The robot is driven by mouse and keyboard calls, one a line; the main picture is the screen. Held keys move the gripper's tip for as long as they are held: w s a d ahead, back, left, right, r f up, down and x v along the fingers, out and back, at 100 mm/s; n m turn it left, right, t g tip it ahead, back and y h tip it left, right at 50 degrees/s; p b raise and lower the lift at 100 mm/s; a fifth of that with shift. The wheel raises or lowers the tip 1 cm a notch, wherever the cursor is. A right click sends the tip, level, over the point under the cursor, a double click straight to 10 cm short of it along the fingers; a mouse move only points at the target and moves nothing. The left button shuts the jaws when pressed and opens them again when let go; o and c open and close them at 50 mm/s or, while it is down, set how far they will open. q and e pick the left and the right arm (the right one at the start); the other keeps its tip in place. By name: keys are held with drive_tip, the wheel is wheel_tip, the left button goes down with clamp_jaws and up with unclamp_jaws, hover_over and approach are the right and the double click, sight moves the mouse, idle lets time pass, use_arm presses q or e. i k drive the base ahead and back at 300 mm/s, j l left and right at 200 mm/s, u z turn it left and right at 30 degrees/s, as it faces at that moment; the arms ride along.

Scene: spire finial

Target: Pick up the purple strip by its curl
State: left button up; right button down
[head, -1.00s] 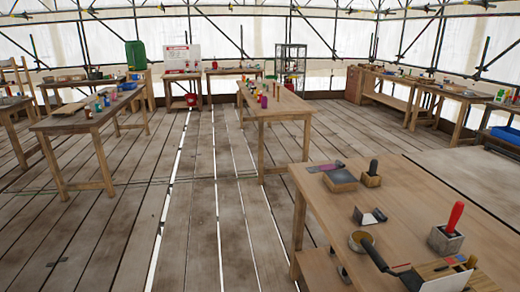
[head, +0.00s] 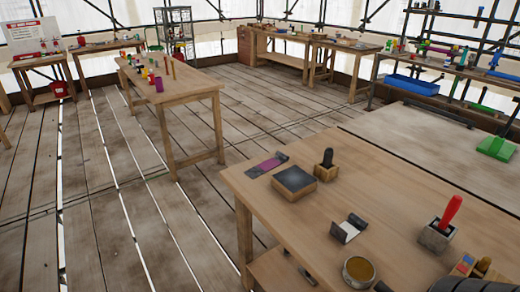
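A small purple strip (head: 266,165) lies on the near wooden table (head: 350,172), close to its far left edge. Dark grey pieces show at both ends of the strip; the one at its right end looks slightly raised. I cannot tell at this size which end is the curl. A dark-topped block (head: 294,182) sits just in front of the strip.
A black-handled tool in a wooden block (head: 327,166), a bent metal piece (head: 348,229), a round tin (head: 358,270) and a red-handled tool (head: 448,213) in a grey block stand on the near table. Open plank floor (head: 130,225) lies left of it.

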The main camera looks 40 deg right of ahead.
sight(281, 158)
drive_tip(key=i, duration=1.4)
drive_tip(key=i+j+z, duration=0.1)
drive_tip(key=i, duration=1.25)
drive_tip(key=i+z, duration=0.1)
drive_tip(key=z, duration=0.8)
drive_tip(key=i+j+z, duration=0.1)
drive_tip(key=z, duration=1.85)
